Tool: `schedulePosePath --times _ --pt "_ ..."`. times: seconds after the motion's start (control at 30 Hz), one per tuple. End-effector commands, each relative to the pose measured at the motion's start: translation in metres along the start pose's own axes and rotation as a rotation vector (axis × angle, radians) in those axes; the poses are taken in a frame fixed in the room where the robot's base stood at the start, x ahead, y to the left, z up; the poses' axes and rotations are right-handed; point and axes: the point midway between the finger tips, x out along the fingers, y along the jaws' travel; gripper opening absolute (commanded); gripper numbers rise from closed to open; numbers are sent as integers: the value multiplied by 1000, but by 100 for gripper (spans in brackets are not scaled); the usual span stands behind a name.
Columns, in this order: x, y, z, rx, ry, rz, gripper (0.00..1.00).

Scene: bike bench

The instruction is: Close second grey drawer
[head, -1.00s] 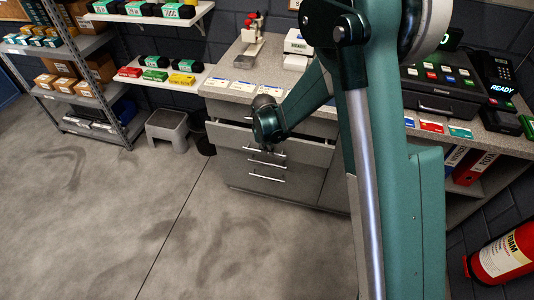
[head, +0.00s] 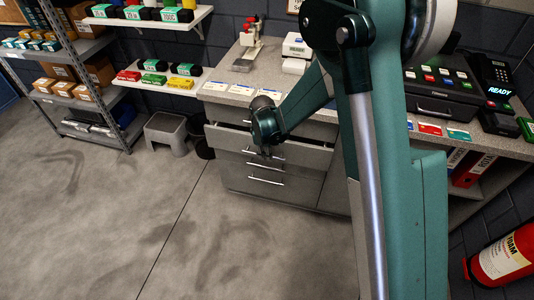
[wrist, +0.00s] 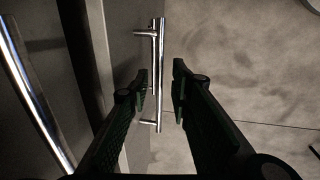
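The grey drawer unit stands under the counter. Its second drawer (head: 225,138) is pulled out, with a dark gap above its front. The top drawer (head: 226,110) is in, partly behind my arm. My gripper (head: 267,153) is at the second drawer's front, pointing down by its handle. In the wrist view my gripper (wrist: 160,83) is open. The second drawer's bar handle (wrist: 160,50) shows between the two fingertips; I cannot tell whether either finger touches it. Another handle (wrist: 35,95), seemingly the top drawer's, is at the left. Nothing is held.
Lower drawers (head: 240,182) are shut below. A step stool (head: 168,133) and a dark bin (head: 202,147) stand left of the unit. The floor (head: 140,220) in front is clear. A fire extinguisher (head: 500,257) is at the right, and the counter (head: 235,93) carries cards and devices.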

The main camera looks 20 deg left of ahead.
Motion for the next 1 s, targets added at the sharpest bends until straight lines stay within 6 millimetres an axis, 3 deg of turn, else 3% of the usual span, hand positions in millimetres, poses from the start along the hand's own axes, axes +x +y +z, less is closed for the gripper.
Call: schedulePosePath --times 0.7,1.0 --pt "-80 0 0 0 0 0 22" --pt "-105 0 0 0 0 0 22"
